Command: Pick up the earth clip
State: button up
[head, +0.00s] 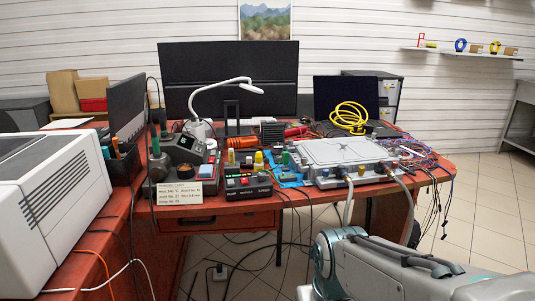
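I cannot make out the earth clip for certain in the head view; small parts and cables crowd the red desk (205,202). Several thin dark leads (440,205) hang over the desk's right edge, and their ends are too small to identify. A grey metal unit (345,153) with two grey hoses (408,205) running down from its front lies on the right part of the desk. My arm shows at the lower right, below and in front of the desk. My gripper is not in view.
A white box-shaped machine (45,215) fills the left. A yellow cable coil (349,116) lies behind the grey unit. Tiled floor (485,205) is clear at right.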

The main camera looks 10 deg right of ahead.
aim_at(285, 154)
jog(key=k, duration=1.05)
jog(key=u, duration=0.85)
jog(key=i, duration=1.7)
jog(key=z, duration=1.05)
